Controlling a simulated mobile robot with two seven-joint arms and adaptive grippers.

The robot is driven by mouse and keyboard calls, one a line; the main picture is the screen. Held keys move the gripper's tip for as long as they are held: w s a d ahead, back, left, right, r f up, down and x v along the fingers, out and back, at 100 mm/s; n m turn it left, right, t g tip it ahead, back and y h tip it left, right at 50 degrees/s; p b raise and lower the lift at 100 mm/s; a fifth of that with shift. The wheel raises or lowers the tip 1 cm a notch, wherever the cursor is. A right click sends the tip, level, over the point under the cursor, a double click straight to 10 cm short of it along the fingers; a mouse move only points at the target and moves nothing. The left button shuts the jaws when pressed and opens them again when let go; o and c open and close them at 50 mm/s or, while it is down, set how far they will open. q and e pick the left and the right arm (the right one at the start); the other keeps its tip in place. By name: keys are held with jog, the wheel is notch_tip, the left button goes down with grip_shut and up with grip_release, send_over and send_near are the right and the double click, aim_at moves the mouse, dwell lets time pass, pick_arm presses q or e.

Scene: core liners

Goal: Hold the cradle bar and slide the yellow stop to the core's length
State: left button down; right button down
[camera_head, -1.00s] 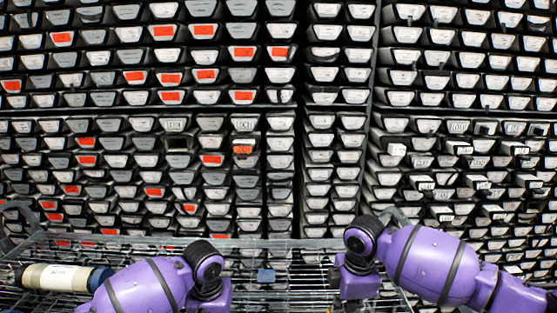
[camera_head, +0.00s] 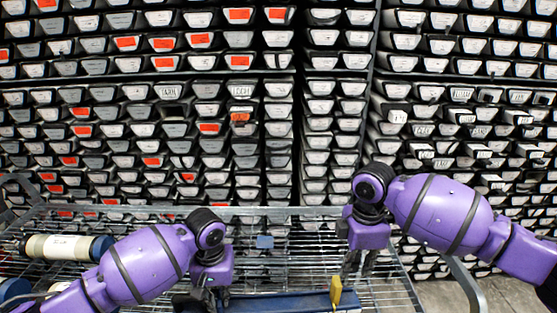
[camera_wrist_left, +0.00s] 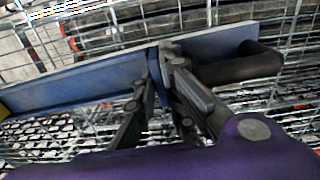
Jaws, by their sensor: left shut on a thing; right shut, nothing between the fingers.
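The blue cradle bar (camera_head: 290,302) lies low in the head view, and it also crosses the left wrist view (camera_wrist_left: 80,85). The yellow stop (camera_head: 335,290) stands up near the bar's right end; a bit of yellow (camera_wrist_left: 4,110) shows at the left edge of the wrist view. My left gripper (camera_head: 212,295) is shut on the bar; its fingers (camera_wrist_left: 162,88) straddle the bar in the wrist view. My right gripper (camera_head: 352,270) is shut and empty, just above and right of the stop. A pale core with dark blue ends (camera_head: 62,247) lies at the left.
The bar is on a wire cart shelf with a grey rail (camera_head: 140,212). A small blue block (camera_head: 265,242) sits near the far rail. A dark rounded piece (camera_wrist_left: 240,66) is beside the bar. Racks of labelled trays (camera_head: 240,90) fill the back.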

pick_arm(q)
jog(key=shift+s+a+f, duration=0.25)
jog(key=shift+s+f, duration=0.05)
jog(key=shift+f, duration=0.1)
jog(key=c, duration=1.9)
grip_release()
jog(key=shift+w, duration=0.1)
jog(key=shift+c, duration=0.2)
jog(key=shift+o, duration=0.9)
jog(key=shift+w+r, duration=0.15)
jog(key=shift+r, duration=0.15)
jog(key=shift+r, duration=0.25)
notch_tip(320, 180, up, 12)
jog(key=shift+f, duration=0.25)
jog(key=shift+f, duration=0.1)
